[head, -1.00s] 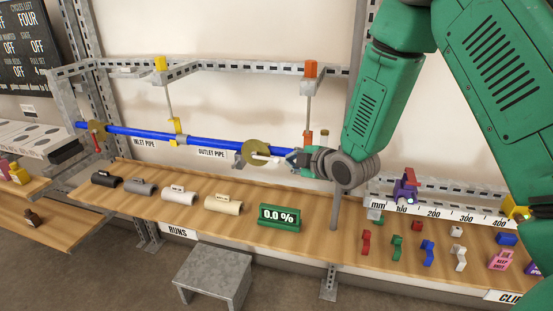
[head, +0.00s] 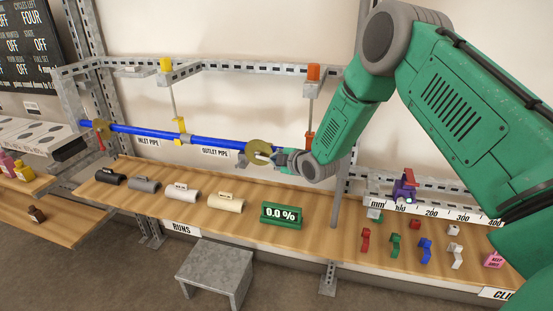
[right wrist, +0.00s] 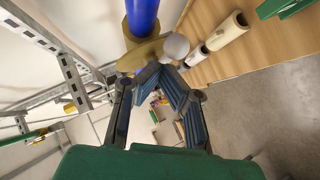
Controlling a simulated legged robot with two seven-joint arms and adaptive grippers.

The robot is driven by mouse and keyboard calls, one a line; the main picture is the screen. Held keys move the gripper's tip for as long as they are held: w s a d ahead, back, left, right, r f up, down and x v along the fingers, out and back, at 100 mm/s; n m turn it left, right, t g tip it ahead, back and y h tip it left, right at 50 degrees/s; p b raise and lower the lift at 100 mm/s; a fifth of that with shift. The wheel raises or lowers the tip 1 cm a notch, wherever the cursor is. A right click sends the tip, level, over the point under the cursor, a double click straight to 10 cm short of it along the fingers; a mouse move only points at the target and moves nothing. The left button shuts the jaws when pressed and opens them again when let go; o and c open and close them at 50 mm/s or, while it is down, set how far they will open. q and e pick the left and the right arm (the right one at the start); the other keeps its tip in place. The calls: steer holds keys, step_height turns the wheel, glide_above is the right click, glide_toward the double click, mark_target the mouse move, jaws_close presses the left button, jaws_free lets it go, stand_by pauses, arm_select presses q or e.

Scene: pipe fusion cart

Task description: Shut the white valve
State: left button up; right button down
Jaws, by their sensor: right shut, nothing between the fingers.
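The white valve has a brass body (head: 257,147) at the right end of the blue pipe, beside the outlet pipe label. Its white handle (head: 262,158) is partly hidden by my right gripper (head: 273,160), so its exact angle is hard to tell. In the right wrist view the brass body (right wrist: 140,52) sits on the blue pipe, with the pale end of the handle (right wrist: 176,46) beside my fingertips (right wrist: 160,72). My right gripper is shut and empty, close against the valve; whether it touches the handle is unclear. My left gripper is not in view.
The blue pipe (head: 205,143) runs left to another brass valve with a red handle (head: 100,143). A metal rail (head: 240,67) runs above. Coloured clips (head: 396,245) lie at right.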

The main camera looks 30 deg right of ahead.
steer(key=shift+w+a, duration=0.15)
steer(key=shift+a, duration=0.35)
arm_select(q)
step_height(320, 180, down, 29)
steer(key=b, duration=2.8)
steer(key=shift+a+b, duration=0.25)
steer(key=shift+b, duration=0.1)
arm_select(e)
step_height(320, 180, down, 8)
steer(key=w+a+m+t+h, duration=0.1)
steer(key=w+m+t+h, duration=0.1)
steer(key=m+t, duration=0.9)
steer(key=shift+w+a+h, duration=0.15)
steer(key=shift+w+h, duration=0.1)
steer(key=shift+h, duration=0.15)
steer(key=shift+f, duration=0.15)
